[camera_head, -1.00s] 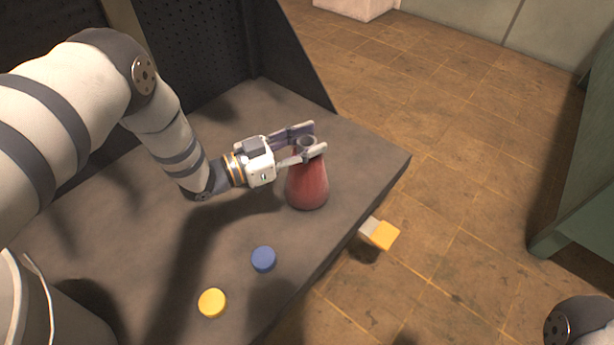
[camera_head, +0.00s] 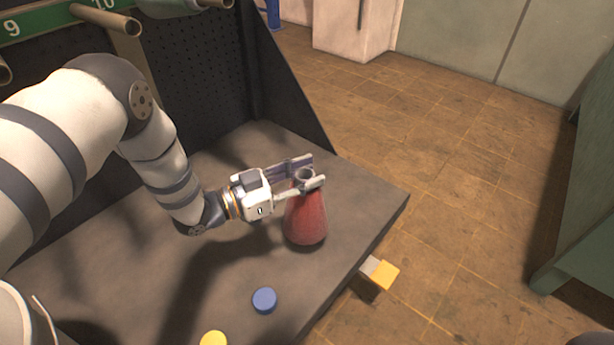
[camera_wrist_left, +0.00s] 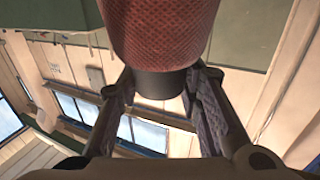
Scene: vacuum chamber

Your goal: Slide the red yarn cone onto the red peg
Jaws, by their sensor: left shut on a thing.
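The red yarn cone (camera_head: 306,222) stands upright over the grey table near its right edge, wide end down; I cannot tell whether its base touches the table. My left gripper (camera_head: 305,172) is shut on the cone's narrow dark neck at the top, one finger on each side. In the left wrist view, the cone (camera_wrist_left: 160,35) fills the top middle, and its dark neck (camera_wrist_left: 160,84) sits between the fingers. I see no peg that I can identify as red. My right gripper is out of view.
Bare tan rods (camera_head: 106,17) stick out from a green strip (camera_head: 50,21) numbered 9 and 10 at the upper left. A blue disc (camera_head: 264,300) and a yellow disc (camera_head: 213,340) lie on the table (camera_head: 335,285). A dark perforated panel (camera_head: 205,95) stands behind it.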

